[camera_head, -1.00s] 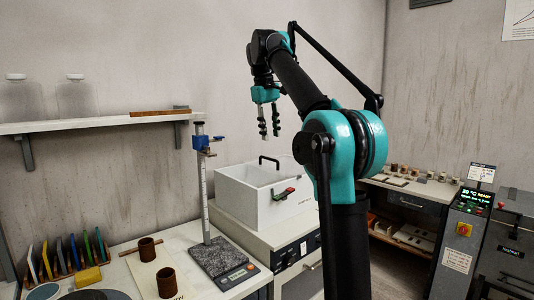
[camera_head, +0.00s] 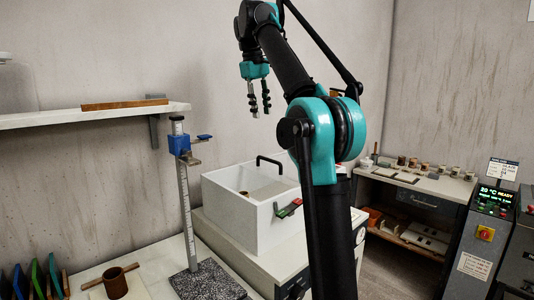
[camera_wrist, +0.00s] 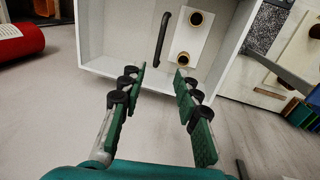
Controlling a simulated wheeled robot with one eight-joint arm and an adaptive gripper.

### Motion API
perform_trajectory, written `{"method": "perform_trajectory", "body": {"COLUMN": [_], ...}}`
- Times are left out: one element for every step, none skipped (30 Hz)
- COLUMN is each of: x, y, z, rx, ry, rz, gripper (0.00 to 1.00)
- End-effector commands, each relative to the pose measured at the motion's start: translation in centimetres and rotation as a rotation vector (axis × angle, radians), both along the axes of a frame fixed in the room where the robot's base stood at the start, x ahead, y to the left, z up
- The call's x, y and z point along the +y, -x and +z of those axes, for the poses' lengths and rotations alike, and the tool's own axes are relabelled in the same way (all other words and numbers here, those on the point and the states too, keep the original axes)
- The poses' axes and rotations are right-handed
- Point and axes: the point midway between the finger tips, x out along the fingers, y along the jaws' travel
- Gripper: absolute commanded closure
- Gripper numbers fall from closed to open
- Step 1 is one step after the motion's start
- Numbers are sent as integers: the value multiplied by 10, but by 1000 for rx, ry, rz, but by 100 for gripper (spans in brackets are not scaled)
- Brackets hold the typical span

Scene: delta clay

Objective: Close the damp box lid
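The white damp box (camera_head: 243,212) stands open-topped on a light cabinet, with a red and green latch (camera_head: 289,208) on one wall. A black handle (camera_head: 270,159) rises at its far side; it also shows in the wrist view (camera_wrist: 162,38). I cannot clearly make out the lid panel. Inside, a pale plate (camera_wrist: 188,40) bears two brown rings (camera_wrist: 195,19). My gripper (camera_head: 261,114) hangs above the box, fingers apart and empty, touching nothing. In the wrist view, my open fingers (camera_wrist: 160,72) point towards the box and handle.
A height gauge (camera_head: 186,205) stands on a speckled base left of the box. A wall shelf (camera_head: 60,117) is at upper left. A brown cup (camera_head: 116,284) sits on the left bench. A red cylinder (camera_wrist: 20,40) shows in the wrist view. The air above the box is clear.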

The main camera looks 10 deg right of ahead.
Motion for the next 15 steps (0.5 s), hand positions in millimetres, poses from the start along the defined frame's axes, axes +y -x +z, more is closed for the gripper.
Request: {"method": "perform_trajectory", "body": {"x": [-1, -1, -2, -3, -4, -5, -6, -6, -8, -8, -9, -11, -11, -12, -13], "y": [0, -1, -1, -1, -2, -2, -3, -4, -5, -5, -5, -6, -7, -8, -8], "z": [-4, -7, -12, -16, -21, -27, -32, -37, -43, -48, -53, -60, -66, -71, -78], "rx": [0, 0, 0, 0, 0, 0, 0, 0, 0, 0, 0, 0, 0, 0, 0], "ry": [0, 0, 0, 0, 0, 0, 0, 0, 0, 0, 0, 0, 0, 0, 0], "rz": [0, -1, -1, -1, -1, -1, -1, -2, -2, -2, -2, -2, -2, -2, -2], "gripper": [68, 68, 68, 68, 68, 68, 68, 68, 68, 68, 68, 68, 68, 68, 68]}}
